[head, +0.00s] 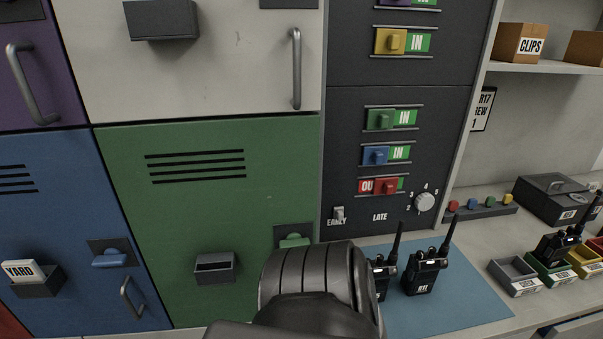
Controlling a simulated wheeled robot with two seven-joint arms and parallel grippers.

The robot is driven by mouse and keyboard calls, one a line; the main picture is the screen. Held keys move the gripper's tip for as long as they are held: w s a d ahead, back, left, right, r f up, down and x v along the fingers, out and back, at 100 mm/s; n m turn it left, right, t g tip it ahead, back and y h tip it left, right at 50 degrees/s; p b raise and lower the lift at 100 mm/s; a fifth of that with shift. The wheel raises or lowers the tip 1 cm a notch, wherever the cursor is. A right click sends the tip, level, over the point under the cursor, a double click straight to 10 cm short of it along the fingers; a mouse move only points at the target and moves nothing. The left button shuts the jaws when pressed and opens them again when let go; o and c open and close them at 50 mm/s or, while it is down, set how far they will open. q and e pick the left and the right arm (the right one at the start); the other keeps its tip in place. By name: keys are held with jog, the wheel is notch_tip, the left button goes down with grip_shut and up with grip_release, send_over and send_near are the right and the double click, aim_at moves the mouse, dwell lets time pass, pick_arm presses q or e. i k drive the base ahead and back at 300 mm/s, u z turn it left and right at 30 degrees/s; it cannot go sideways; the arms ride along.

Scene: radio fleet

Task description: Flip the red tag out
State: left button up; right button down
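The red tag (390,186) is a slider on the dark panel (345,130), in the lowest tag row. One dark arm link of mine fills the bottom middle, below the panel. Neither gripper shows.
Below the red tag are an EARLY/LATE switch (339,213) and a numbered dial (425,202). Radios, including one marked R11 (425,268), stand on a blue mat (470,295). My arm link partly hides another radio. Colored lockers, including a green one (225,215), fill the left.

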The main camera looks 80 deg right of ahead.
aim_at(387, 186)
jog(key=i, duration=0.8)
jog(key=z, duration=2.05)
